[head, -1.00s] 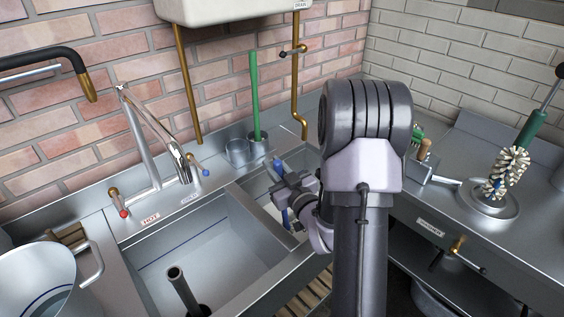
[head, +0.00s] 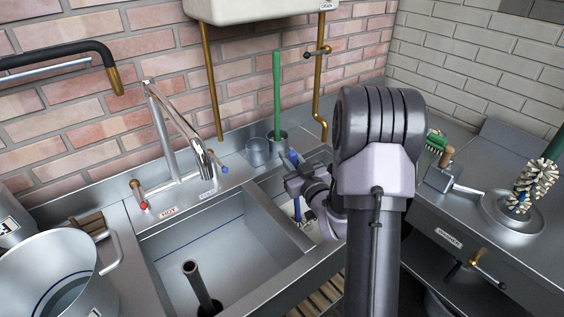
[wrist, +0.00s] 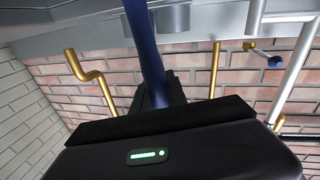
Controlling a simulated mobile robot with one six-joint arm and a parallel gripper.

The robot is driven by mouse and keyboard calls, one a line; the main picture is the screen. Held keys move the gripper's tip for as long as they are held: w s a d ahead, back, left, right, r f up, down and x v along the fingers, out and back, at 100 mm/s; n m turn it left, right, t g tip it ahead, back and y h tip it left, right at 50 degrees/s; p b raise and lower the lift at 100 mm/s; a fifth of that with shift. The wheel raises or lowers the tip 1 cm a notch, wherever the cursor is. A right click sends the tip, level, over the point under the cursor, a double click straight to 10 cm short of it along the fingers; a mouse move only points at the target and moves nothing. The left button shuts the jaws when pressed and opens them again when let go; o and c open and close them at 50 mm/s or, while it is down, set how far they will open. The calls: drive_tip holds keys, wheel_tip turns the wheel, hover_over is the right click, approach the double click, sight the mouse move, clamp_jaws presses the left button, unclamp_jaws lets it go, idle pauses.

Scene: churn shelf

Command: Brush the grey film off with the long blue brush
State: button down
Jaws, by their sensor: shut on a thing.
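My gripper (head: 297,187) is shut on the long blue brush (head: 297,210), over the smaller right-hand sink basin. The blue handle stands nearly upright, showing above and below the jaws. Its lower end reaches down into that basin, where the near wall and my arm hide part of it. In the wrist view the blue handle (wrist: 146,45) runs through the jaws. I cannot make out the grey film clearly; my arm covers much of that basin. Whether the bristles touch a surface is hidden.
A larger basin (head: 215,245) with a standing pipe (head: 197,283) lies to the left, below the tap (head: 190,140). Metal cups (head: 257,152) and a green-handled tool (head: 277,95) stand behind. A bristle brush (head: 535,182) stands on the right counter. A steel pot (head: 55,280) is front left.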

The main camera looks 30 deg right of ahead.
drive_tip(key=shift+d, duration=5)
drive_tip(key=shift+w+a, duration=1.75)
drive_tip(key=shift+a, duration=5.35)
drive_tip(key=shift+w+d, duration=0.5)
drive_tip(key=shift+d, duration=6.6)
drive_tip(key=s+a, duration=0.1)
drive_tip(key=a, duration=1.3)
drive_tip(key=shift+s+d+f, duration=0.1)
drive_tip(key=shift+s+d, duration=0.8)
drive_tip(key=shift+d, duration=0.3)
drive_tip(key=shift+s+d, duration=0.9)
drive_tip(key=shift+d, duration=0.25)
